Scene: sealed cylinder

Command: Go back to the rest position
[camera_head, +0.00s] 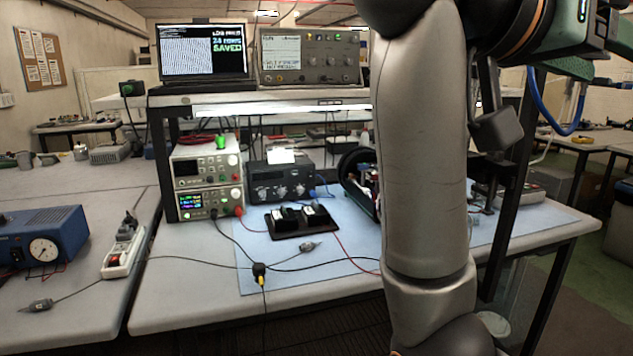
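A large grey arm of mine, which looks like my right arm, stands upright across the right half of the head view. It bends to the right at the top edge. A dark block at its upper right may be part of my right gripper, but I cannot make out two fingertips or whether they are open. My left gripper is not in view. A dark round housing (350,170) stands on the blue mat (340,255), partly hidden behind my arm. A black tray (287,229) with small dark and white items lies on the mat to its left.
Power supplies (205,170) and a dark instrument (280,182) stand at the back of the bench. A shelf above holds a laptop (202,52) and a test unit (310,55). Cables cross the bench front. A blue gauge box (40,235) and power strip (122,250) are at left.

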